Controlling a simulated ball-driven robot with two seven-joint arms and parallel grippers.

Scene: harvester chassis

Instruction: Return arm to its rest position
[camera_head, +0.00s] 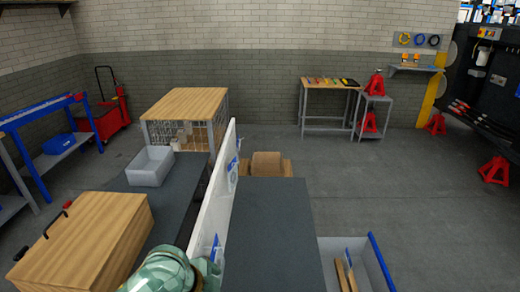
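Neither of my grippers shows in the head view, so their positions and whether they hold anything are hidden. A pale green and white rounded shape (166,270) rises at the bottom edge, left of a white upright panel. I cannot tell whether it is part of one of my arms.
A white panel (215,195) stands between two dark worktops, the right one (268,235) bare. On the left are a wooden box (85,240) and a grey bin (150,166). A grey tray with a blue rail (381,262) sits lower right. Open floor (400,190) lies beyond.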

